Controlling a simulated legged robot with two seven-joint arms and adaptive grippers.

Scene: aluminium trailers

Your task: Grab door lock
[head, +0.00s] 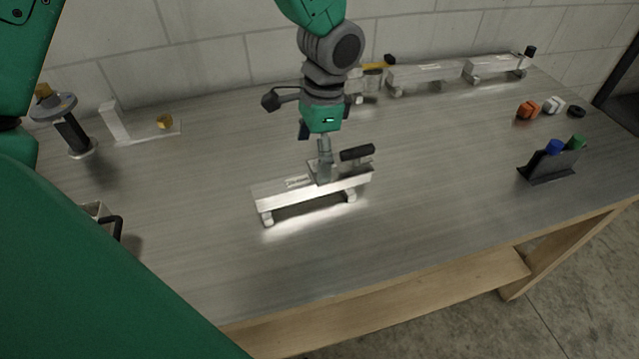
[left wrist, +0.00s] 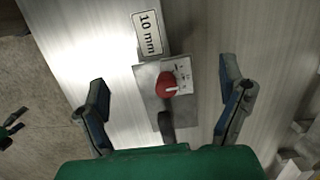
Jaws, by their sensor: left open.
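The likely door lock is a small metal fixture with an upright grey post (head: 324,165) and a black handle (head: 357,152), on a low aluminium trailer (head: 315,190) mid-table. The left wrist view shows a red round part (left wrist: 165,84) on a metal plate, with the black handle (left wrist: 167,126) below it. My left gripper (head: 325,128) hangs above the fixture, pointing down. In the left wrist view its fingers (left wrist: 166,97) are spread wide either side of the fixture, with nothing between them touching.
More aluminium trailers (head: 425,76) stand along the back wall. Orange (head: 527,110) and white pieces lie at the right, behind a black holder (head: 548,166) with blue and green tops. A post with a grey disc (head: 54,107) stands at the left.

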